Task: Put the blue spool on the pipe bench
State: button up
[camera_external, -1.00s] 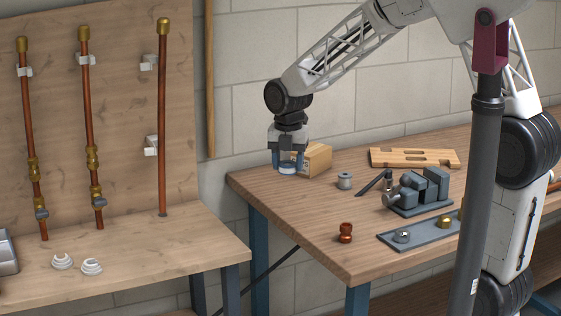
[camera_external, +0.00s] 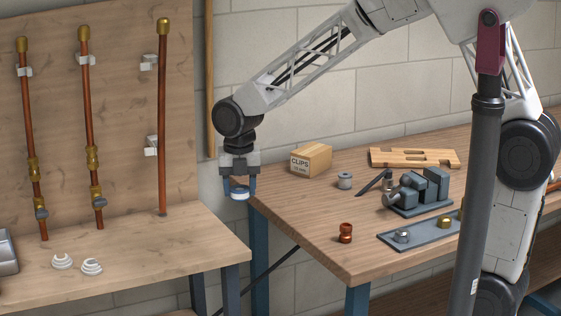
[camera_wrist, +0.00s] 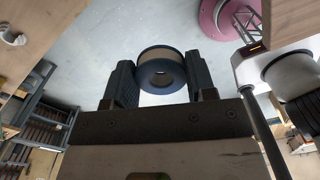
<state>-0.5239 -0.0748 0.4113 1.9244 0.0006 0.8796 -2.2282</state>
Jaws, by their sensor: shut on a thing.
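My gripper (camera_external: 239,187) is shut on the blue spool (camera_external: 239,195), which hangs between its fingertips with a pale band showing. In the wrist view the spool (camera_wrist: 162,80) is a dark blue ring with a tan band, held between the two dark fingers (camera_wrist: 160,85). The gripper hangs over the gap between the two benches, near the right bench's left corner. The pipe bench (camera_external: 150,250) is the light wooden bench on the left, with upright copper pipes (camera_external: 163,120) on its backboard.
Two white fittings (camera_external: 92,267) and a metal tray (camera_external: 7,252) sit on the pipe bench; its right part is clear. The right bench (camera_external: 310,225) holds a clips box (camera_external: 311,159), a grey spool (camera_external: 345,180), a copper-coloured spool (camera_external: 345,233) and a vise (camera_external: 420,192).

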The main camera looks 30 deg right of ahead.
notch_tip(320, 180, down, 15)
jog(key=shift+r, duration=0.15)
jog(key=shift+w, duration=0.2)
dwell(0.4)
send_over(194, 250)
jog(key=shift+a+f, duration=0.1)
jog(key=shift+f, duration=0.65)
jog(key=shift+f, duration=0.1)
jog(key=shift+f, duration=1.65)
jog(key=shift+f, duration=0.15)
